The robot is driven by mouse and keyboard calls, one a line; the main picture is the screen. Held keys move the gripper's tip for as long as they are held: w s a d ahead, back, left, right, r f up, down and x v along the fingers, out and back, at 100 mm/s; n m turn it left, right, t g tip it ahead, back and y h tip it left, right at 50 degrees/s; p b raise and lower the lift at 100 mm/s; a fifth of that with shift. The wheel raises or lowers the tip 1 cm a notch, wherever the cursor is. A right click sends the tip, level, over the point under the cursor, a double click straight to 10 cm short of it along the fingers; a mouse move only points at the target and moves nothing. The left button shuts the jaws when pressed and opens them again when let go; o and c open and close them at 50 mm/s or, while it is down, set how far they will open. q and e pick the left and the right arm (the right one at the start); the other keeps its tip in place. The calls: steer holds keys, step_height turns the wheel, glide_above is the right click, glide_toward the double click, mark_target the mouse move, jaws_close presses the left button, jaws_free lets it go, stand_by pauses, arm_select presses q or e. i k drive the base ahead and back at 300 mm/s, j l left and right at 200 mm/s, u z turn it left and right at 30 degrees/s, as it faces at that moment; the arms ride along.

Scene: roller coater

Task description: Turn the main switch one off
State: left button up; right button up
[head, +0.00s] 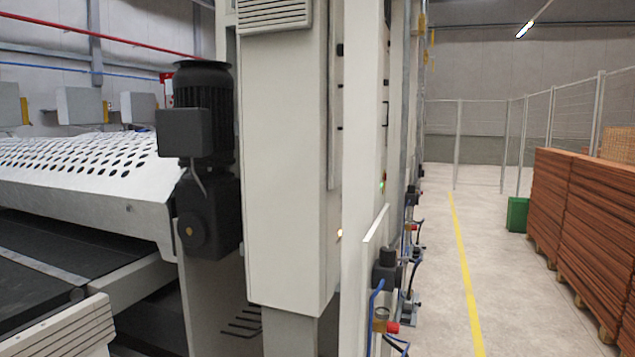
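I cannot make out a main switch in the head view. A tall light-grey machine cabinet (285,160) stands in the middle, seen at an angle. Its right-hand faces are steeply foreshortened and carry small dark fittings, a green light (382,185) and a yellowish light (340,234), too small to identify further. Neither of my grippers shows in this view.
A black motor (203,115) and conveyor (40,260) lie left of the cabinet. Valves and blue hoses (385,275) stick out on its right. An open floor aisle with a yellow line (466,270) runs right, beside stacked brown boards (590,225) and a green bin (517,214).

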mark_target(291, 247)
steer(key=i+l+u, duration=0.3)
steer(key=l, duration=0.2)
steer(key=l+u, duration=0.3)
steer(key=l, duration=0.2)
steer(key=i+l+u, duration=0.1)
steer(key=l+u, duration=0.25)
steer(key=l, duration=0.25)
steer(key=l+u, duration=0.25)
steer(key=l, duration=3.55)
steer(key=j+u, duration=0.25)
steer(key=k+j+u, duration=0.25)
steer(key=i+l, duration=0.05)
steer(key=i, duration=0.05)
